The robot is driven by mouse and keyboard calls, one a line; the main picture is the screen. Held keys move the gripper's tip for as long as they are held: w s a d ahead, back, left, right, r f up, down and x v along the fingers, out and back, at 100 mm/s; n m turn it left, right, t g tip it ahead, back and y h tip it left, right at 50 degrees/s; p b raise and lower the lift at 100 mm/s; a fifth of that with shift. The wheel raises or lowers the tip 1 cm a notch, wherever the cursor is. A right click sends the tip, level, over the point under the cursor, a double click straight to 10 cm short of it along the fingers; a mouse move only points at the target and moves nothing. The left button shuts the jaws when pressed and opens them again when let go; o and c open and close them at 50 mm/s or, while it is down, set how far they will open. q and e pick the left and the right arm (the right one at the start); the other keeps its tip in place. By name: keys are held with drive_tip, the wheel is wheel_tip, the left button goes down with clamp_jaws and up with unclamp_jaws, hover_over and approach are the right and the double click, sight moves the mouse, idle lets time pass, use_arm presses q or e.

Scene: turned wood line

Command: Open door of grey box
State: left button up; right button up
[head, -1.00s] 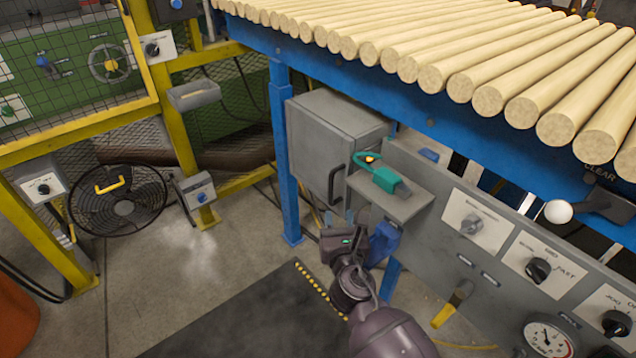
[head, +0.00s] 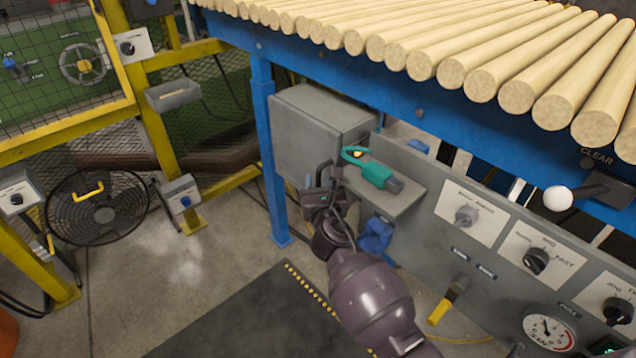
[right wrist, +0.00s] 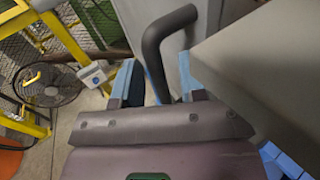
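The grey box (head: 345,112) is mounted below the blue table frame, behind the blue leg. Its door (head: 300,140) looks closed in the head view. The dark, bent door handle (right wrist: 165,35) shows in the right wrist view; in the head view my gripper mostly hides it. My right gripper (head: 318,186) is at the lower right of the door. Its two blue-grey fingers (right wrist: 158,82) are apart, and the lower part of the handle appears between them with gaps at the sides. I cannot tell whether they touch it. My left gripper is out of view.
A grey shelf (head: 403,204) with a teal tool (head: 378,173) juts out right beside my right gripper. The blue table leg (head: 270,165) stands left of it. A control panel (head: 440,218) extends right. A fan (head: 98,208) stands far left; the floor between is open.

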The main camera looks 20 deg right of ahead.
drive_tip(key=shift+w, duration=0.2)
clamp_jaws()
idle(0.3)
